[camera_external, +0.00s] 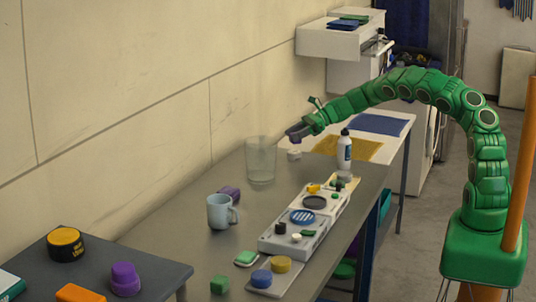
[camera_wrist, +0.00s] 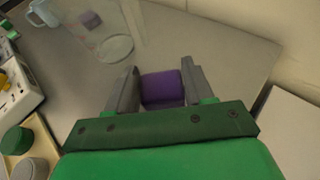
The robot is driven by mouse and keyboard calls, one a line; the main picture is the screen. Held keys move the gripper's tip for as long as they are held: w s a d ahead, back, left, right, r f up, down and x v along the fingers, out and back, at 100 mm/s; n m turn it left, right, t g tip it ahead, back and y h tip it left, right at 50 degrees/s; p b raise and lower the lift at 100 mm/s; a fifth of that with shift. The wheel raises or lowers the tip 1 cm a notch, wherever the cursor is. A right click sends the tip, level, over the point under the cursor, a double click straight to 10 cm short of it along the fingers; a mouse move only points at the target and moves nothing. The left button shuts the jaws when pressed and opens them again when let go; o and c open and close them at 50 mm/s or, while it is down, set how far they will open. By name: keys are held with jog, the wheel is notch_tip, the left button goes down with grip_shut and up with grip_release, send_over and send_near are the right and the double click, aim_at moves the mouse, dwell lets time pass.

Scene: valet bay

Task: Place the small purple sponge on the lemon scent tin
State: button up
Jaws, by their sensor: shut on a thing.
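My gripper (camera_external: 300,132) is shut on a small purple sponge (camera_wrist: 162,88), which sits between the two grey fingers in the wrist view. The gripper holds it near the far end of the grey table, by the wall. A black tin with a yellow top (camera_external: 66,244), which looks like the lemon scent tin, stands on the dark table at the near left, far from my gripper. Its yellow side lettering is too small to read. The tin does not show in the wrist view.
A clear glass (camera_external: 261,160), a mug (camera_external: 220,212) and another purple block (camera_external: 229,193) stand on the grey table. A white tray (camera_external: 280,243) with small items lies along its right side. A purple stepped piece (camera_external: 125,279) and an orange block (camera_external: 79,293) are near the tin.

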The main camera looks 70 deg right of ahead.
jog(key=shift+w+f, duration=0.15)
jog(key=shift+f, duration=1.65)
jog(key=shift+f, duration=0.15)
jog(key=o, duration=1)
jog(key=shift+d+r, duration=0.15)
jog(key=shift+r, duration=0.05)
jog(key=v, duration=1.1)
jog(key=shift+s+d, duration=0.2)
jog(key=shift+d, duration=0.05)
jog(key=shift+r, duration=0.15)
